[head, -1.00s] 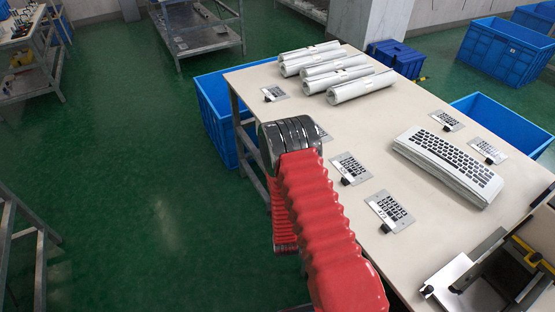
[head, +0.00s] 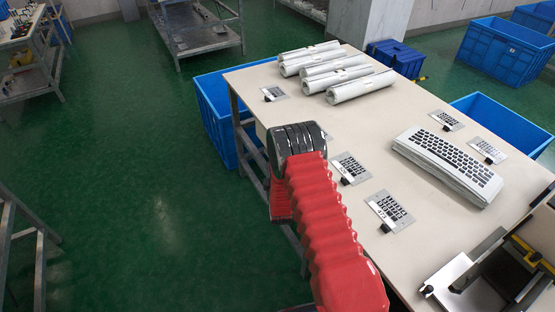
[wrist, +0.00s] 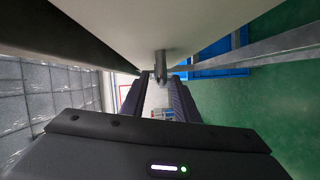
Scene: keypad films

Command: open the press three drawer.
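In the wrist view a pale panel (wrist: 185,22), which looks like a drawer front, fills the top. A small grey metal handle (wrist: 160,66) sticks out from it. My gripper (wrist: 160,80) has its two dark ridged fingers apart, with the handle between or just beyond the tips. A gap shows between the fingers; contact with the handle cannot be told. In the head view my red arm and dark wrist hang at the table's left edge and hide the fingers and the handle. No drawer label is readable.
The pale worktable (head: 400,125) holds rolled films (head: 335,70), several keypad sheets (head: 390,211) and a keyboard-like stack (head: 447,165). A blue crate (head: 212,110) stands by its left legs. A dark press-like device (head: 510,270) sits at the near right. Green floor at left is open.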

